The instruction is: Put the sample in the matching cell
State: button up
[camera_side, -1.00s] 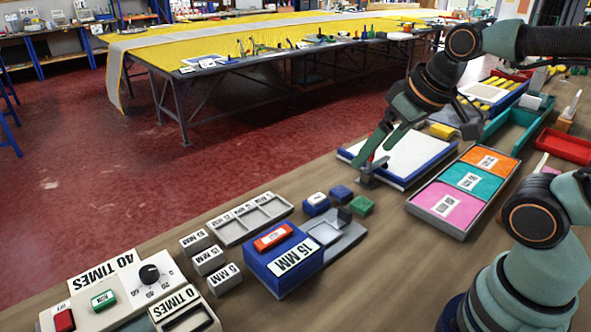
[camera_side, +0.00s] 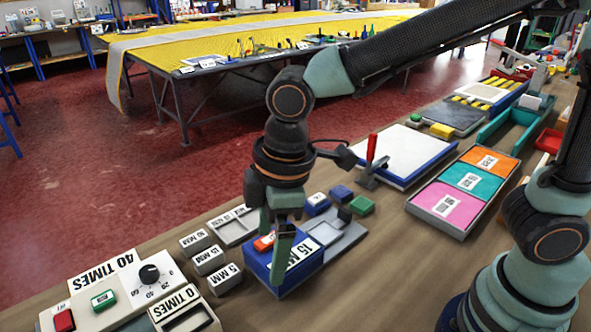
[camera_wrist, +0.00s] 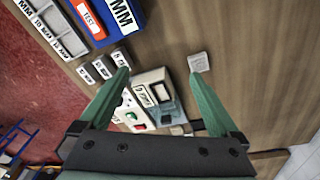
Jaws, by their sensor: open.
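A grey tray with several labelled cells (camera_side: 232,230) lies left of a blue tester (camera_side: 311,259) marked 15 MM with a red button. The tray shows at the upper left of the wrist view (camera_wrist: 41,11). Grey blocks marked 15 MM (camera_side: 208,259) and 5 MM (camera_side: 225,278) stand nearby, with another block (camera_side: 195,241). A small pale labelled block (camera_wrist: 198,62) lies on the bench in the wrist view; I cannot tell whether it is the sample.
A control box with a dial (camera_side: 149,274) and red and green buttons is front left. A red-handled tool (camera_side: 372,150) stands by the white and blue pad (camera_side: 405,150). A tray of pink, teal and orange panels (camera_side: 449,203) lies right. Small blue and green blocks sit behind the tester.

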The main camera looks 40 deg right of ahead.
jog(key=s+a+f+n+g+h, duration=0.1)
jog(key=s+a+f+n, duration=0.45)
jog(key=a, duration=0.35)
jog(key=f, duration=0.7)
jog(key=shift+s+a, duration=0.25)
jog(key=shift+s, duration=0.15)
jog(key=shift+w+a+f, duration=0.15)
jog(key=shift+f, duration=0.75)
jog(key=shift+w+a+f, duration=0.1)
jog(key=shift+f, duration=0.85)
jog(key=shift+w+a+f, duration=0.15)
jog(key=shift+f, duration=0.75)
jog(key=shift+c, duration=0.3)
grip_shut()
jog(key=shift+r, duration=0.1)
